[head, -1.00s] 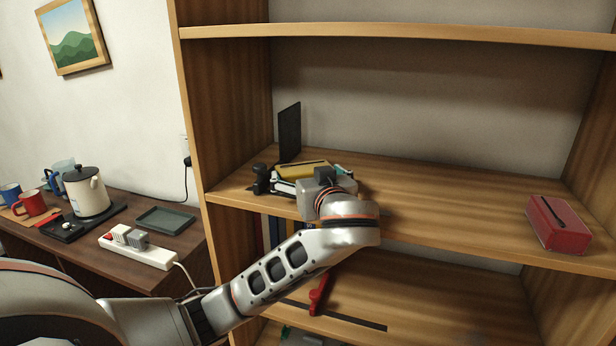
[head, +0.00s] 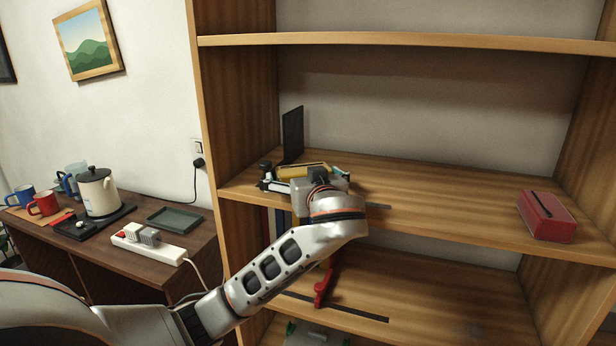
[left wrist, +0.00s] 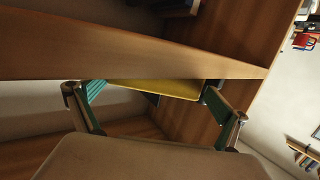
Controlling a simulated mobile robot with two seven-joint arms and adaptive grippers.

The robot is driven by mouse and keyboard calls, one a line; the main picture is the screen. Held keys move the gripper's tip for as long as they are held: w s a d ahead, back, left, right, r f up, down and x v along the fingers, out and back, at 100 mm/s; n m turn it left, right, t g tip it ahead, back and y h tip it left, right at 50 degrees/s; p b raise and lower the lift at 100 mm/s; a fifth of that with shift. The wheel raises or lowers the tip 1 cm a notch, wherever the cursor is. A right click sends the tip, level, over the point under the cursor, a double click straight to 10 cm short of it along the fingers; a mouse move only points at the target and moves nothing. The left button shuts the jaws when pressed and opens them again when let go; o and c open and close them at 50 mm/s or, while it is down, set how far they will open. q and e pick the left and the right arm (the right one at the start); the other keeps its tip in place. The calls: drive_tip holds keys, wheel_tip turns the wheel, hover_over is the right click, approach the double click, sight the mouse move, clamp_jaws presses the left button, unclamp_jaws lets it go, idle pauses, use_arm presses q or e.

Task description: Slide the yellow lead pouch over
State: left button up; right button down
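The yellow lead pouch (head: 303,171) lies on the middle shelf near its left end, partly hidden behind my left gripper. My left gripper (head: 301,174) reaches in from the front, its fingers spread to either side of the pouch. In the left wrist view the pouch (left wrist: 160,89) shows as a yellow band between the two green-padded fingers (left wrist: 155,96), which are wide apart. I cannot tell whether either finger touches it. My right gripper is not in view.
A black upright plate (head: 292,135) stands behind the pouch. A red-handled item (head: 326,286) is on the lower shelf. A side table with a kettle (head: 97,192) stands left.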

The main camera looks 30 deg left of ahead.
use_arm(q)
drive_tip(key=shift+s+a, duration=0.15)
drive_tip(key=shift+a, duration=0.3)
drive_tip(key=v, duration=1.2)
drive_tip(key=shift+d, duration=0.45)
